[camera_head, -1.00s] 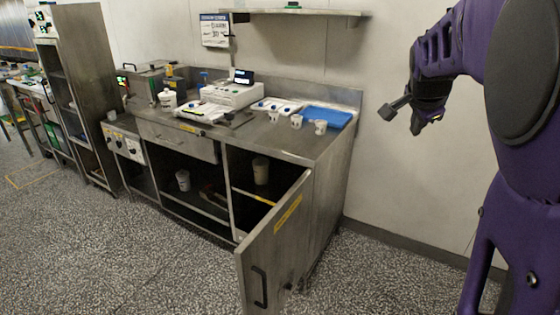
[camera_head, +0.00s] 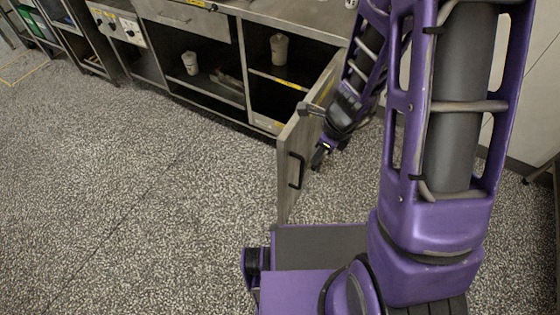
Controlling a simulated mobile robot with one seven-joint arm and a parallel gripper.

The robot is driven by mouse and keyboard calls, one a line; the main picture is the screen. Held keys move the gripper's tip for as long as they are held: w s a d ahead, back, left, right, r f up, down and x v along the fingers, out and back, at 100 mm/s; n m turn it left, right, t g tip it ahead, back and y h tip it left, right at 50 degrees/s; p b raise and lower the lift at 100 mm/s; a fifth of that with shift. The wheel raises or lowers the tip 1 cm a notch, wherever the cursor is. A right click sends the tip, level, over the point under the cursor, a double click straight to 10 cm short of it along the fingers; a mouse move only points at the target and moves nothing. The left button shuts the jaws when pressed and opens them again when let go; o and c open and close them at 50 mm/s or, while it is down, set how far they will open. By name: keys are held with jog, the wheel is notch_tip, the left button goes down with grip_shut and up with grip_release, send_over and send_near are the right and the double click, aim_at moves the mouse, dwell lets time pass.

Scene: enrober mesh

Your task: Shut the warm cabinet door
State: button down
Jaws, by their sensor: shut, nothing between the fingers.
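The warm cabinet door (camera_head: 298,141) is a grey steel panel standing wide open, swung out toward me from the right end of the cabinet (camera_head: 265,100). A black bar handle (camera_head: 297,170) is on its left-facing side near the outer edge. My gripper (camera_head: 320,152) is shut and empty. It is low beside the door's right-hand face, close to the outer edge; I cannot tell whether it touches the panel. My purple arm hides the counter's right end, and the top of the door lies partly near my wrist.
A drawer front (camera_head: 190,17) is above the left opening. The speckled floor (camera_head: 140,200) in front of the cabinet is clear. A wall stands at the right.

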jog(key=w+a+f+b, duration=0.2)
jog(key=a+f+b, duration=0.2)
jog(key=f, duration=0.6)
jog(key=shift+w+a, duration=0.35)
jog(key=shift+a, duration=0.65)
jog(key=shift+a, duration=0.1)
